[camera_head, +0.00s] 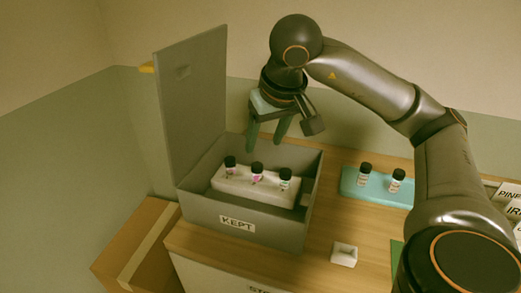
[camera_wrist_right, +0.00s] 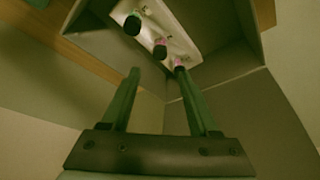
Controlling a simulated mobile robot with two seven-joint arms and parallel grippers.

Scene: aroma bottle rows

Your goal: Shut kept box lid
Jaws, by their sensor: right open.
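The grey kept box (camera_head: 208,217) stands on the table with a "KEPT" label on its front. Its lid (camera_head: 190,105) is upright along the left side, so the box is open. Inside, a white rack (camera_head: 240,191) holds three dark-capped bottles: left (camera_head: 230,164), middle (camera_head: 257,173) and right (camera_head: 285,179). My right gripper (camera_head: 266,148) is open and empty, pointing down above the box's back part, right of the lid. In the right wrist view its green fingers (camera_wrist_right: 158,85) are apart with the bottles (camera_wrist_right: 160,50) beyond them. My left gripper is not in view.
A teal rack (camera_head: 375,195) with two bottles stands right of the box. A small white holder (camera_head: 344,254) sits at the table's front. A cardboard box (camera_head: 130,248) is at the lower left. Signs (camera_head: 509,196) are at the right edge. My right arm spans the right side.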

